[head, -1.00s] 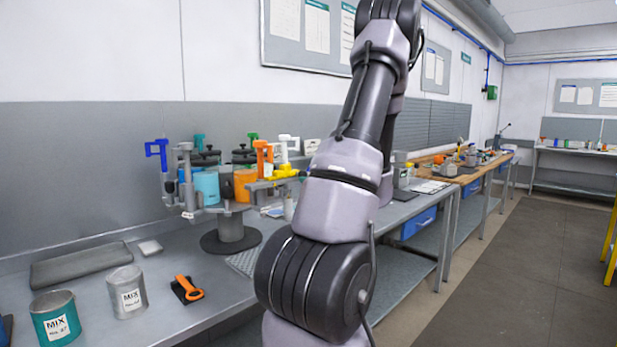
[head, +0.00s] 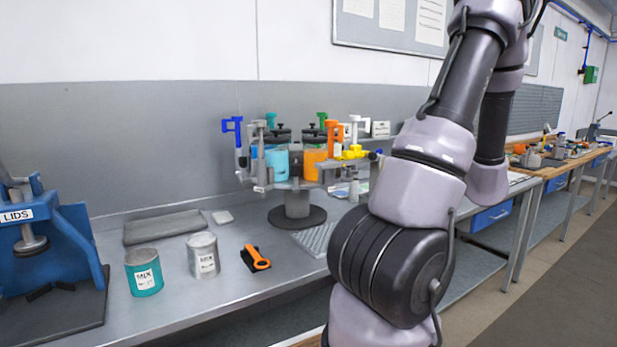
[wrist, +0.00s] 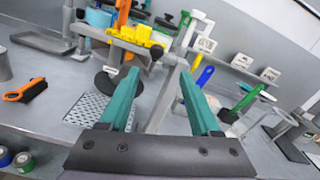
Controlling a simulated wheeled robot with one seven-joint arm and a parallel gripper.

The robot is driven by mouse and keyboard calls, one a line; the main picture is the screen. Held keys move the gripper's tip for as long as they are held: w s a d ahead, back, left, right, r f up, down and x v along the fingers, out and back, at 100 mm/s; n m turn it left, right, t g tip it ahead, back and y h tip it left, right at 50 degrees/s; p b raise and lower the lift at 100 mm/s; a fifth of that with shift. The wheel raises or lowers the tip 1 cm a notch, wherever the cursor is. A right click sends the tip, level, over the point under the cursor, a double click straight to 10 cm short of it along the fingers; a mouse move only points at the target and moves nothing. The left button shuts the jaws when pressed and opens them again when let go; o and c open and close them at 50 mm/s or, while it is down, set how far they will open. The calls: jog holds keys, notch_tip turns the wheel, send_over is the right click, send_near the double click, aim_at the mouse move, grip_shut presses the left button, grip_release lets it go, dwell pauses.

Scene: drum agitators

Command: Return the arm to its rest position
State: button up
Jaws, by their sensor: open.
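My arm (head: 420,180) rises across the right of the head view, bent, with its upper end cut off by the top of the picture. My gripper (wrist: 162,88) shows in the wrist view with two teal fingers spread apart and nothing between them. It is open and empty. Beyond the fingers stands the drum agitator rack (head: 297,205) with coloured clamps and cans, on the grey bench. The gripper does not show in the head view.
On the bench (head: 225,285) stand a teal MIX can (head: 144,273), a grey MIX can (head: 203,256) and an orange-handled brush (head: 256,259). A blue LIDS press (head: 45,240) is at the left. A grey mat (head: 162,227) lies behind the cans. Floor is clear at the right.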

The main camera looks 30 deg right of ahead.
jog(key=w+a+r+n+g+y, duration=0.2)
jog(key=a+n+g+y, duration=0.4)
jog(key=a, duration=0.8)
jog(key=w+a+r+n+g+y, duration=0.15)
jog(key=a+n+g, duration=0.5)
jog(key=a, duration=0.65)
jog(key=s+a+r+n+t+h, duration=0.1)
jog(key=s+a+r+n+h, duration=0.5)
jog(key=n, duration=0.9)
jog(key=s+a+r, duration=0.2)
jog(key=s+a, duration=0.2)
jog(key=a, duration=0.2)
jog(key=shift+s+n+t+h, duration=0.2)
jog(key=shift+n+t+h, duration=0.15)
